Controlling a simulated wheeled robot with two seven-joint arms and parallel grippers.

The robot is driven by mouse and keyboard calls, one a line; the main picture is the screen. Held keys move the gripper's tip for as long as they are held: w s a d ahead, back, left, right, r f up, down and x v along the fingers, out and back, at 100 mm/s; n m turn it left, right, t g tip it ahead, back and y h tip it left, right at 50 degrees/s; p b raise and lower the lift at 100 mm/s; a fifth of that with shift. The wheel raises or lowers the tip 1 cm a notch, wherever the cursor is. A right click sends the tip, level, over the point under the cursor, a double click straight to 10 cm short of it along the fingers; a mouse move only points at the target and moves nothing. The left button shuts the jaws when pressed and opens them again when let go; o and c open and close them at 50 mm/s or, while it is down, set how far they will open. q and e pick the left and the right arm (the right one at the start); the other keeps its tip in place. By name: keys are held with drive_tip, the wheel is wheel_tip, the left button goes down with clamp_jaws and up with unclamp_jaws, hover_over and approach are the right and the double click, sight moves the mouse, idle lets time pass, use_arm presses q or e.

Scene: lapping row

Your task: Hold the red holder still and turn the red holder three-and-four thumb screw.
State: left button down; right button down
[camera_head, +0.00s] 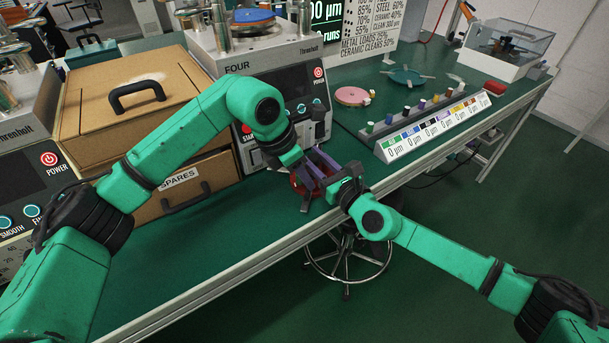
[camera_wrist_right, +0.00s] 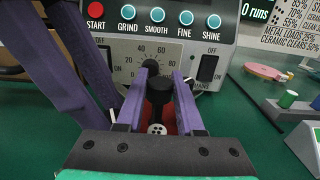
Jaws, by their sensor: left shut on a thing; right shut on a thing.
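The red holder (camera_head: 297,186) stands on the green bench in front of machine FOUR, mostly hidden by my grippers. Only a little of its red shows between the fingers in the right wrist view (camera_wrist_right: 171,127). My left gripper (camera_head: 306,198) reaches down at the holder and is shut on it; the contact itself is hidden. Its purple fingers cross the left of the right wrist view. My right gripper (camera_head: 318,174) comes in from the right. In its wrist view, its purple fingers are shut around a black thumb screw (camera_wrist_right: 160,88). A pale round part with dark dots sits below it.
Machine FOUR (camera_head: 290,85) with its buttons and dial stands just behind. The wooden SPARES cabinet (camera_head: 140,95) is to the left. A rack of coloured pieces (camera_head: 430,122) and a pink disc (camera_head: 352,96) lie to the right. The bench's front edge is close; a stool stands below.

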use_arm(q)
drive_tip(key=shift+w+a+m+g, duration=0.15)
drive_tip(key=shift+m+g, duration=0.15)
drive_tip(key=shift+m, duration=0.7)
drive_tip(key=c, duration=1)
unclamp_jaws()
drive_tip(key=v, duration=1.2)
drive_tip(key=shift+a, duration=0.2)
